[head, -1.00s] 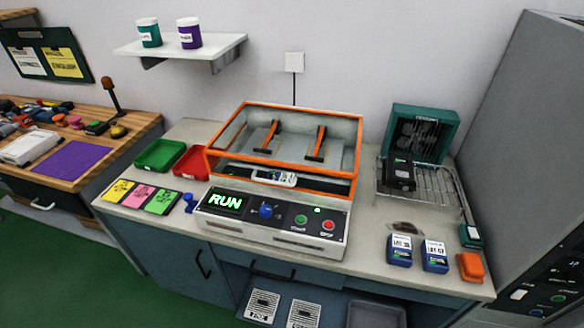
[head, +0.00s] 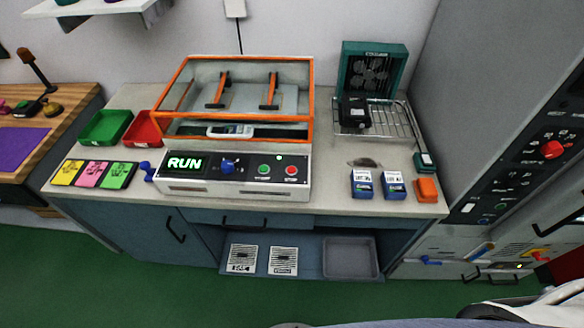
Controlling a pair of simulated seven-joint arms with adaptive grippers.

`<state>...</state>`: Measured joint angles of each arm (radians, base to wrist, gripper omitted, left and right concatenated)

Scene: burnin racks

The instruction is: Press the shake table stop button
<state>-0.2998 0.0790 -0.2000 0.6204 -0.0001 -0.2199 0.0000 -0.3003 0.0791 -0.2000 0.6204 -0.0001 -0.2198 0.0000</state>
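The shake table (head: 210,184) stands on the counter, with an orange-edged clear cover (head: 238,97) over its platform. Its front panel has a lit green RUN display (head: 186,163), a blue knob (head: 228,166), a green button (head: 264,170) and a red stop button (head: 291,170) at the right end. A small green lamp (head: 279,157) is lit above the buttons. Neither of my grippers shows in the head view.
Two blue-and-white boxes (head: 362,184) and an orange block (head: 427,190) sit on the counter's right. A wire rack (head: 398,120) and teal fan unit (head: 372,72) stand behind them. A tall grey cabinet (head: 478,70) bounds the right side. Green floor (head: 130,275) in front is open.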

